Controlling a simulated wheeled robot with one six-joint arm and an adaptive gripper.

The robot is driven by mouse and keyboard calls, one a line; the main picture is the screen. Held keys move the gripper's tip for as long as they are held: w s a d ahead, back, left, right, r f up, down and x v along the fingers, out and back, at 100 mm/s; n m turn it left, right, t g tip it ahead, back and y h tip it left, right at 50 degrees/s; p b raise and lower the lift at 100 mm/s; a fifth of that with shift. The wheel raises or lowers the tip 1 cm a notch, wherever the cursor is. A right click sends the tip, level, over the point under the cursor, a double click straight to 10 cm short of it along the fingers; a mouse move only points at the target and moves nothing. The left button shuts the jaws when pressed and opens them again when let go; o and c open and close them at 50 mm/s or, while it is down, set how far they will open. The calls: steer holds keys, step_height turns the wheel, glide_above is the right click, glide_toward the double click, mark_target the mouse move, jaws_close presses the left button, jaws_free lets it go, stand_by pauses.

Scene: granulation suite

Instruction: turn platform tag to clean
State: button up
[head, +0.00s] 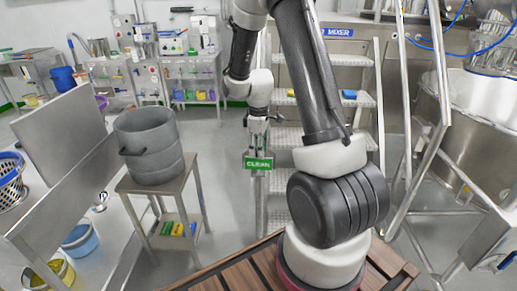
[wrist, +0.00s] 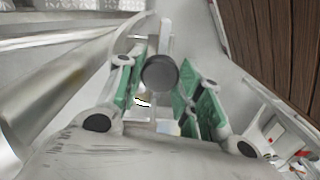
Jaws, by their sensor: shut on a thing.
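The platform tag (head: 257,163) is a small green sign reading CLEAN, upright and facing me in the middle of the head view. It is in front of the steps. My gripper (head: 258,138) points down just above the sign. In the wrist view my gripper (wrist: 162,98) has its green-padded fingers on either side of a dark round knob (wrist: 160,73). The fingers are shut on the tag's part there. The exact contact is too small to make out, and the sign's face is not readable in the wrist view.
Steel steps (head: 335,98) with a MIXER sign (head: 338,32) rise behind the tag. A grey drum (head: 149,145) stands on a steel stand to the left. A railing (head: 430,150) and a large vessel are at right. Floor between stand and steps is clear.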

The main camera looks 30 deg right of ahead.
steer(key=shift+n, duration=0.4)
steer(key=o, duration=1)
steer(key=shift+o, duration=0.2)
steer(key=shift+r, duration=0.1)
step_height(320, 180, up, 12)
